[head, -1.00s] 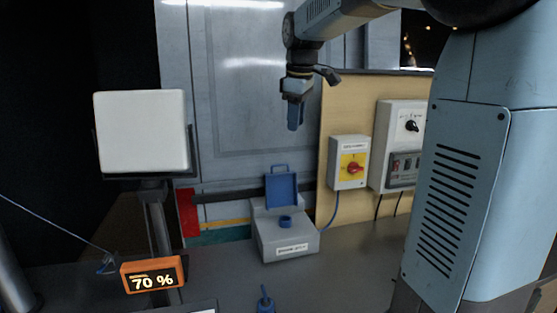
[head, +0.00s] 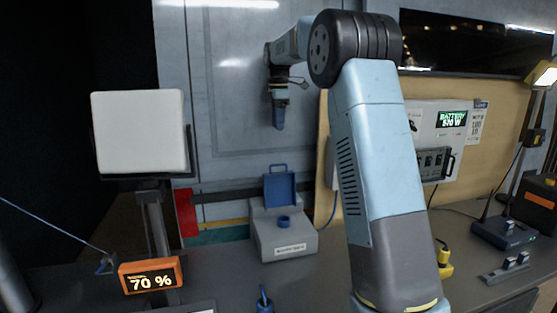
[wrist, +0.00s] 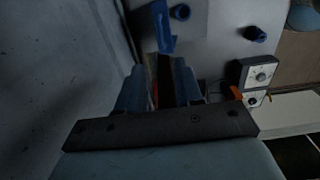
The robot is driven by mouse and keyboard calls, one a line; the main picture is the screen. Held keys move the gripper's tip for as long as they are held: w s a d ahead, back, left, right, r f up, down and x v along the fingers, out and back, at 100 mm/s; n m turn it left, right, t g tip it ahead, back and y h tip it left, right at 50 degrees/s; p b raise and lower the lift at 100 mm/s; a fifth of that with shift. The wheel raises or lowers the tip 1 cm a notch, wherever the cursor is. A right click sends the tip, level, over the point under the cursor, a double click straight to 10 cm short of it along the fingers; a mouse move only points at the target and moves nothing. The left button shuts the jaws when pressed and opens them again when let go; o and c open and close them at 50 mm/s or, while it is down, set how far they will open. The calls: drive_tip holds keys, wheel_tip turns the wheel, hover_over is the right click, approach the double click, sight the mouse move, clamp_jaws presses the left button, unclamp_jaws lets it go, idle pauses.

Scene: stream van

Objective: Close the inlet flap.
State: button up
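The inlet flap (head: 280,188) is a blue plate with a small handle loop on top. It stands upright, open, at the back of a grey box (head: 286,242) on the desk. A blue inlet ring (head: 283,222) sits on the box in front of it. My gripper (head: 279,125) points down, above the flap and apart from it in the head view. In the wrist view, my gripper (wrist: 160,75) shows a gap between its two blue fingers and holds nothing. A blue piece, likely the flap (wrist: 160,25), shows beyond the fingertips, beside the ring (wrist: 180,12).
An orange 70 % display (head: 151,276) and a white panel (head: 140,132) are to the left. A battery unit (head: 440,135) hangs at the right, with a blue device (head: 503,232) on the desk below.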

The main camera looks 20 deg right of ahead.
wheel_tip(320, 180, down, 13)
drive_tip(key=shift+f, duration=0.2)
idle(0.4)
drive_tip(key=shift+c, duration=0.5)
clamp_jaws()
drive_tip(key=shift+r, duration=0.1)
idle(0.7)
